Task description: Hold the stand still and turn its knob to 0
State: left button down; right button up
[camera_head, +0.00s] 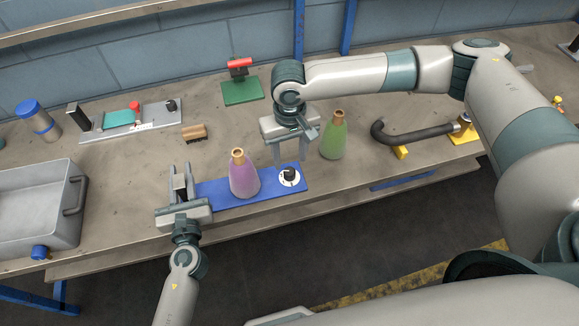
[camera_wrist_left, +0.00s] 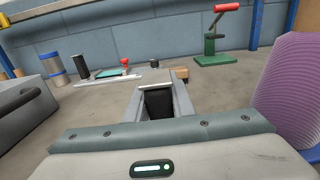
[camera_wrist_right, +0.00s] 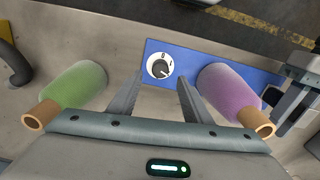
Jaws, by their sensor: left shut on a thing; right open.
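The stand is a flat blue plate (camera_head: 215,197) near the table's front edge, with a purple cone (camera_head: 244,178) upright on it. Its black knob (camera_head: 289,174) sits on a white dial at the right end. The dial also shows in the right wrist view (camera_wrist_right: 160,67), with a 0 mark at its top; I cannot surely read the knob's setting. My left gripper (camera_head: 180,174) is shut on a black post (camera_wrist_left: 158,103) at the stand's left end. My right gripper (camera_head: 289,155) is open and empty, pointing down behind the knob, its fingers apart from it.
A green cone (camera_head: 334,137) stands right of my right gripper, near a black curved hose (camera_head: 415,135). A grey bin (camera_head: 40,210) is at the left. A wooden block (camera_head: 194,132), a green-based clamp (camera_head: 241,85) and a grey rack (camera_head: 130,122) lie behind.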

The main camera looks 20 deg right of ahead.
aim_at(290, 171)
jog(key=shift+f, duration=2.85)
jog(key=c, duration=1.1)
